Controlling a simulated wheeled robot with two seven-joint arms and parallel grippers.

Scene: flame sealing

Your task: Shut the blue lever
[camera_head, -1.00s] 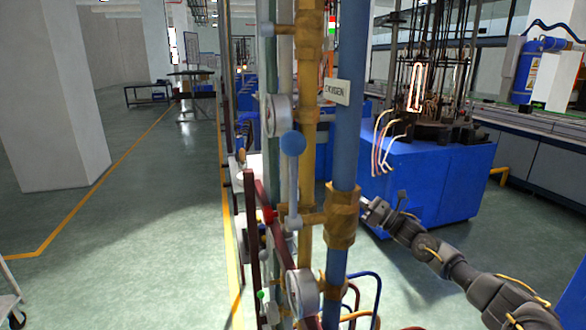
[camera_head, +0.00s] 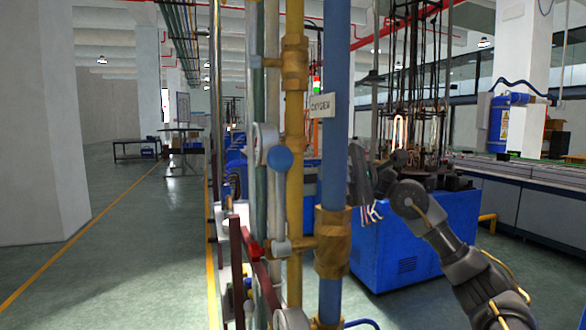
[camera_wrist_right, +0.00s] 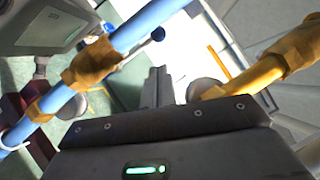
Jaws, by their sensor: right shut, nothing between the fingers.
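The blue lever (camera_head: 280,158) has a round blue knob on a grey handle. My right gripper (camera_head: 361,172) is just right of the blue pipe, at about knob height in the picture. In the right wrist view its fingers (camera_wrist_right: 158,86) are together and empty. The blue knob (camera_wrist_right: 157,34) shows beyond the fingertips, apart from them, with its handle running down left behind the blue pipe (camera_wrist_right: 150,22). My left gripper is out of view.
The blue pipe carries an "OXYGEN" sign (camera_head: 321,106) and a brass fitting (camera_head: 332,242). A blue machine (camera_head: 410,240) stands behind my right arm. Floor at left is clear.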

